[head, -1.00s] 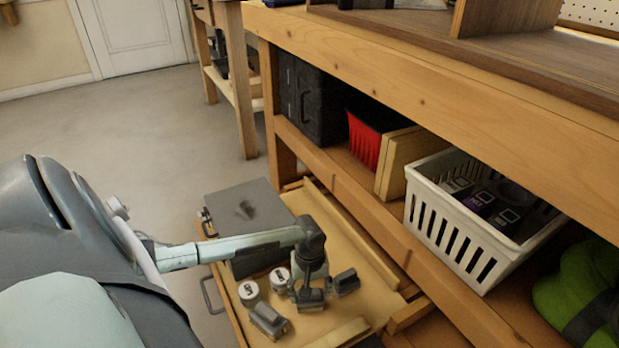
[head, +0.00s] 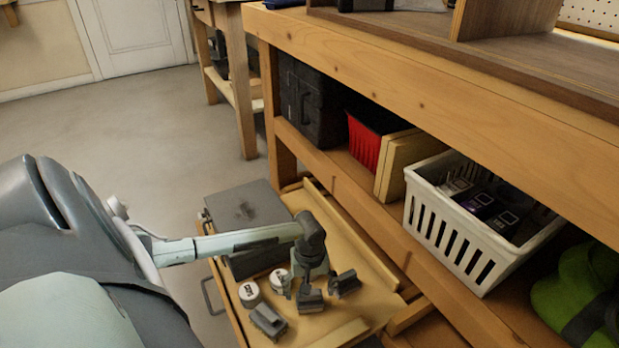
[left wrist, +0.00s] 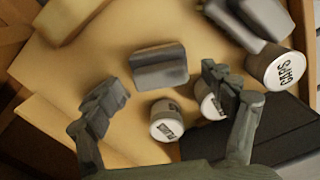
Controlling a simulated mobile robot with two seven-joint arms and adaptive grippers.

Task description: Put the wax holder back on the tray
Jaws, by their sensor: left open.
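A wooden tray or drawer (head: 362,262) is pulled out below the bench. On it a grey block-shaped holder (left wrist: 160,65) lies between and slightly beyond my left gripper's fingers; it also shows in the head view (head: 311,301). My left gripper (head: 316,279) is open above the tray, and its spread fingers show in the left wrist view (left wrist: 165,98). A white-lidded can (left wrist: 167,121) stands near the holder, and another (left wrist: 209,106) is partly behind one finger. I cannot tell which item is the wax holder. My right gripper is out of view.
A can marked CAPS (left wrist: 277,70) and another grey block (head: 268,321) stand at the tray's near left. A dark grey case (head: 244,215) sits at its far left. A white basket (head: 470,225) and red bin (head: 364,143) fill the shelf. The tray's right part is largely bare.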

